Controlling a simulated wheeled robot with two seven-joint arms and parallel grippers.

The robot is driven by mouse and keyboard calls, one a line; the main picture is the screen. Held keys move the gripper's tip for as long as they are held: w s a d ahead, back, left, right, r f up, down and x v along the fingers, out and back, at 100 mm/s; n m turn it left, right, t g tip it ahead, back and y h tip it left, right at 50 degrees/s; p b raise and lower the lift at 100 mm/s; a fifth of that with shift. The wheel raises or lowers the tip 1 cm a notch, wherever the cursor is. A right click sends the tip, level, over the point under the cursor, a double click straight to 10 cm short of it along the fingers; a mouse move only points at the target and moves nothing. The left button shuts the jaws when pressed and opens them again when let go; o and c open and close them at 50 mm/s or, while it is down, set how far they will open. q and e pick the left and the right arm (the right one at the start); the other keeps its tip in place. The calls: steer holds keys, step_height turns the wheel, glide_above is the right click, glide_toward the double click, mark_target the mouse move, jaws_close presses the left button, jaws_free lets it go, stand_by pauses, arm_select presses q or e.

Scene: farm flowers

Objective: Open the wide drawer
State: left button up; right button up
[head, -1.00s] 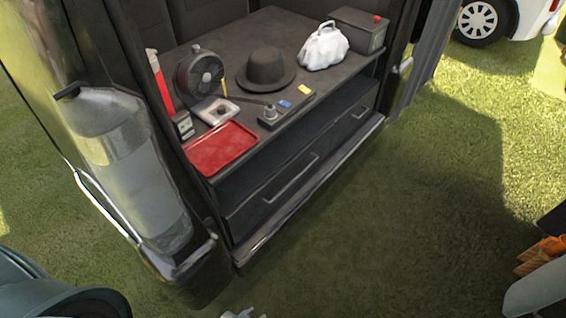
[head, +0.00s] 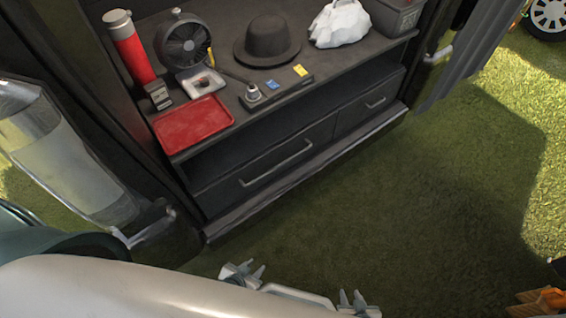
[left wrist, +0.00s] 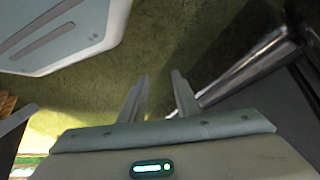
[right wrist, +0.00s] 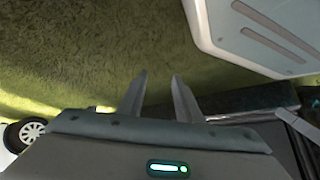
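The wide drawer (head: 292,172) is the left, longer front in the dark cabinet, with a long silver bar handle (head: 276,164). It looks shut. My left gripper (head: 243,268) is at the bottom of the head view, over the grass and in front of the cabinet, well apart from the handle. My right gripper (head: 352,297) is to its right, lower in the view. In the left wrist view the left fingers (left wrist: 160,78) are apart with nothing between them. In the right wrist view the right fingers (right wrist: 160,80) are also apart and empty.
A narrower drawer (head: 368,108) is to the right. Above, the countertop holds a red tray (head: 193,125), a fan (head: 183,42), a black hat (head: 267,42) and a white bag (head: 340,24). A ledge (head: 300,180) runs below the drawers. Open grass (head: 440,210) lies in front.

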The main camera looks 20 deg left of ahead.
arm_select(q)
steer(key=shift+s+a+f, duration=0.1)
steer(key=shift+s+a, duration=0.1)
steer(key=shift+s, duration=0.1)
